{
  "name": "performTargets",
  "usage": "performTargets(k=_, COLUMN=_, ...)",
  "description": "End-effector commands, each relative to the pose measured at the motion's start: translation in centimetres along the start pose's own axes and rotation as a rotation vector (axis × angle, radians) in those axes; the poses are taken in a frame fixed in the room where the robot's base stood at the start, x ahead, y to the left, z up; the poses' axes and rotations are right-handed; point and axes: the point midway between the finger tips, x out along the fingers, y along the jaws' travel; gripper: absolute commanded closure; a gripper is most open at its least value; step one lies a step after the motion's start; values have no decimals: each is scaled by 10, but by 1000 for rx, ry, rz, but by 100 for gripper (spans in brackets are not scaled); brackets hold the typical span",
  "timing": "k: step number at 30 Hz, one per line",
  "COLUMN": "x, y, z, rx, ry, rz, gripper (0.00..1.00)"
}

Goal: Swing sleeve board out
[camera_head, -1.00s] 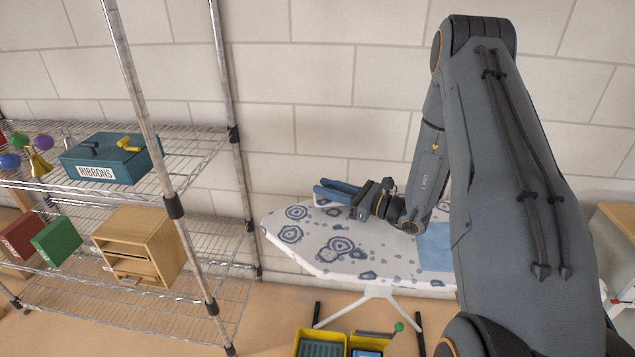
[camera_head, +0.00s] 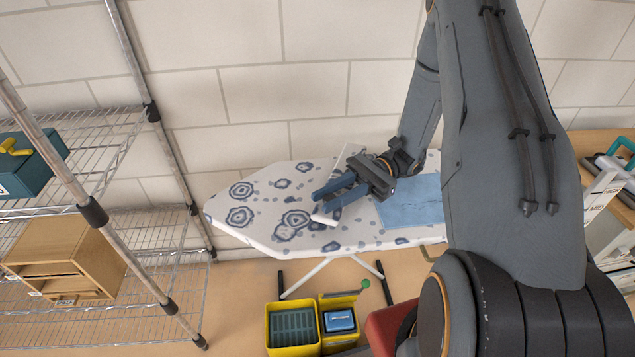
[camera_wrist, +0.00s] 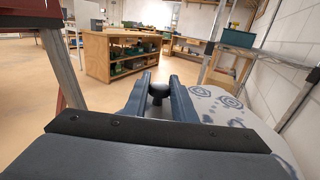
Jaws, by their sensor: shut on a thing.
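The ironing board (camera_head: 270,222) has a white cover with blue-grey ring patterns and stands along the wall. A narrow white piece, which looks like the sleeve board (camera_head: 325,219), lies over it. Its front end shows beside my fingertips and another white edge shows behind my gripper; the middle is hidden. My gripper (camera_head: 322,201) is low over the ironing board, its blue fingers pointing left. In the wrist view my gripper (camera_wrist: 160,80) is shut on a dark round knob (camera_wrist: 158,91) between the fingers. How the knob joins the white piece is hidden.
A light blue cloth (camera_head: 412,208) lies on the ironing board's right part. A wire shelf (camera_head: 95,215) with a wooden drawer box (camera_head: 62,255) stands at left. Yellow bins (camera_head: 292,327) and a red object (camera_head: 388,328) are on the floor in front. A workbench (camera_wrist: 122,55) is farther off.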

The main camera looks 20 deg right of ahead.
Motion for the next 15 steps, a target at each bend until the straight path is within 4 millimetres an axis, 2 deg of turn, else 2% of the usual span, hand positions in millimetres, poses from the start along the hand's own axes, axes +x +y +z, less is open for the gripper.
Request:
performTargets(k=6, x=-12, y=20, z=0, rx=-2, ry=0, rz=94, gripper=100)
performTargets(k=15, x=-19, y=30, z=1, rx=-1, ry=-2, rz=137, gripper=100)
